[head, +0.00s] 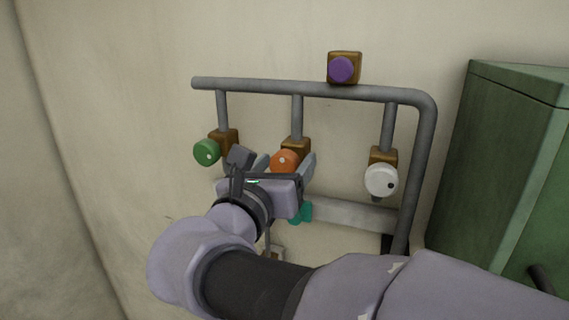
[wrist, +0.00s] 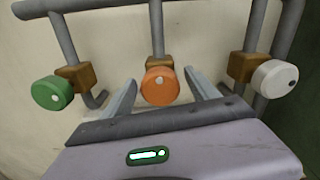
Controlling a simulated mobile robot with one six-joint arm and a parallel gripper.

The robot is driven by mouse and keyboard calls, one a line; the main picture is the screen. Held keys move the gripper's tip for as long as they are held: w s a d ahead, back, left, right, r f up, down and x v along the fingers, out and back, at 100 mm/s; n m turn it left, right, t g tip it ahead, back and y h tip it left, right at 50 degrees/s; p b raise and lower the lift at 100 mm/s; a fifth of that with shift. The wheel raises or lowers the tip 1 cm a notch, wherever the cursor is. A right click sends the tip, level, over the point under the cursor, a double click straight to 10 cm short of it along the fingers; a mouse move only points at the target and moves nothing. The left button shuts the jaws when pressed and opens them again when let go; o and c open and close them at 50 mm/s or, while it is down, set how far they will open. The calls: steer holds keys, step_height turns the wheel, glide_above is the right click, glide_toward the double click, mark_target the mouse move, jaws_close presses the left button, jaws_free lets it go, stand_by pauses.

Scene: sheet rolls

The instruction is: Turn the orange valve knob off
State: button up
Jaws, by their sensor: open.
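The orange valve knob (head: 285,161) is a round disc with a pale dot, set on a brown block below a grey pipe. It also shows in the wrist view (wrist: 160,86), where its pale dot sits at the top centre. My gripper (head: 287,165) is open, with one finger on each side of the orange knob. In the wrist view the fingers (wrist: 160,96) stand apart, with gaps visible between them and the knob. I cannot tell how far the fingertips reach along the knob's depth.
A green knob (head: 207,152) is to the left and a white knob (head: 381,180) to the right on the same pipe frame (head: 300,88). A purple knob (head: 342,69) is above. A teal part (head: 301,212) shows below my gripper. A green cabinet (head: 505,170) stands at the right.

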steer(key=shift+s, duration=0.1)
steer(key=c, duration=1.4)
steer(key=shift+f+b, duration=0.1)
steer(key=shift+b, duration=0.25)
steer(key=m+b, duration=0.3)
steer(key=shift+f+b, duration=0.2)
steer(key=shift+b, duration=0.1)
steer(key=m+b, duration=0.5)
steer(key=b, duration=0.1)
steer(key=shift+m, duration=0.3)
steer(key=m+b, duration=0.5)
steer(key=shift+r+m+b, duration=0.15)
steer(key=shift+m+b, duration=1.7)
steer(key=shift+m, duration=0.25)
